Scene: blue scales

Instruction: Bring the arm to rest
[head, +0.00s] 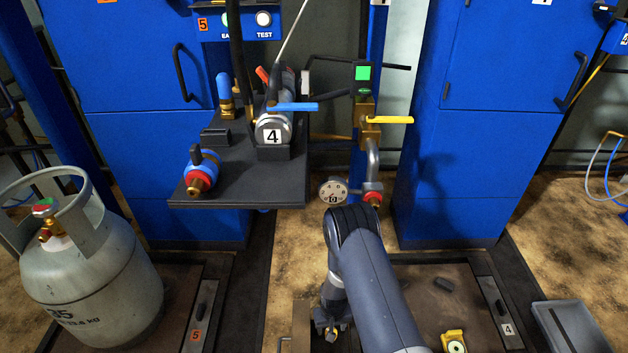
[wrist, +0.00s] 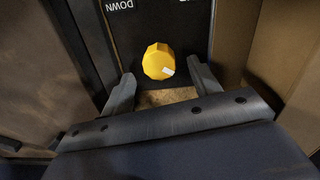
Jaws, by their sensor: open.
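My gripper (wrist: 161,68) shows in the wrist view with its two grey fingers spread apart and nothing held between them. Beyond the fingertips, a yellow faceted knob (wrist: 158,61) with a white mark sits on a dark panel (wrist: 187,30) that carries white lettering, partly reading "DOWN". I cannot tell whether the fingers touch the knob; they appear apart from it. In the head view my arm reaches from the bottom edge up to a bent joint at the centre, then folds down.
A grey gas cylinder (head: 88,270) stands at the left. A dark shelf (head: 240,185) bears hose fittings. A gauge (head: 333,191) and a yellow-handled valve (head: 390,120) are just beyond my arm. Blue cabinets (head: 465,150) stand behind. A grey tray (head: 570,328) lies at lower right.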

